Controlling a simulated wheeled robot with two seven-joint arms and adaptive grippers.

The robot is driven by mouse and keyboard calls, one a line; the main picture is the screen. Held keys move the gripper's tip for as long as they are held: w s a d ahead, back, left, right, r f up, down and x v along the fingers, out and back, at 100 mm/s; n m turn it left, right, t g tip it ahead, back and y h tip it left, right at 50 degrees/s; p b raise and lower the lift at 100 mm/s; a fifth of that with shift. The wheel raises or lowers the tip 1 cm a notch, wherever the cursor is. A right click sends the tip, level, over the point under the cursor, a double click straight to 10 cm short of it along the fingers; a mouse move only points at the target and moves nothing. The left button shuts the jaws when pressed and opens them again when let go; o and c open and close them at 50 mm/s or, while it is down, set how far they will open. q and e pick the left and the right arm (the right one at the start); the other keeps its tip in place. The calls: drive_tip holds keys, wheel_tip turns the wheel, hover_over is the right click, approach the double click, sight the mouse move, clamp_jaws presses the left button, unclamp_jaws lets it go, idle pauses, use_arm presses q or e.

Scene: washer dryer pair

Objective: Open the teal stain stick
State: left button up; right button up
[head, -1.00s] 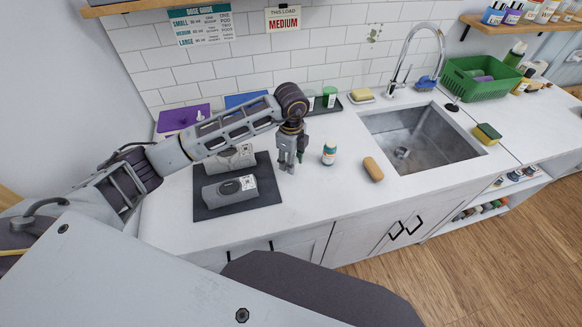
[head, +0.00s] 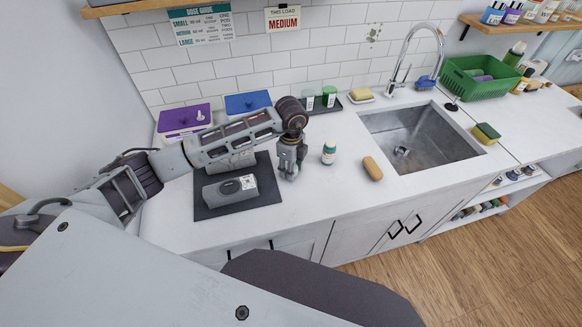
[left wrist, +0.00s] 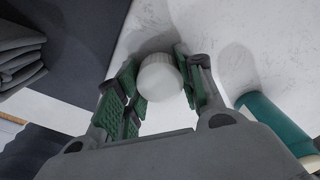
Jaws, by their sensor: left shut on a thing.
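My left gripper (head: 289,174) points down at the white counter, right of the dark mat. In the left wrist view its green-padded fingers (left wrist: 158,90) are shut on a round white ribbed cap (left wrist: 160,78). What lies below the cap is hidden, and in the head view the gripper covers it. A small teal bottle with a pale label (head: 329,153) stands upright just right of the gripper, apart from it. In the left wrist view a teal cylinder (left wrist: 275,125) shows at the lower right, outside the fingers. My right gripper is not in view.
A tan oval bar (head: 373,168) and the sink (head: 420,136) are to the right. Purple (head: 184,120) and blue (head: 247,102) boxes and a dark tray (head: 351,104) stand behind.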

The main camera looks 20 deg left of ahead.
use_arm(q)
drive_tip(key=shift+f, duration=0.15)
drive_tip(key=o, duration=1.1)
drive_tip(key=shift+r, duration=0.35)
wheel_tip(320, 180, up, 12)
drive_tip(key=shift+f+b, duration=0.15)
drive_tip(key=shift+b, duration=0.8)
drive_tip(key=shift+s+d, duration=0.1)
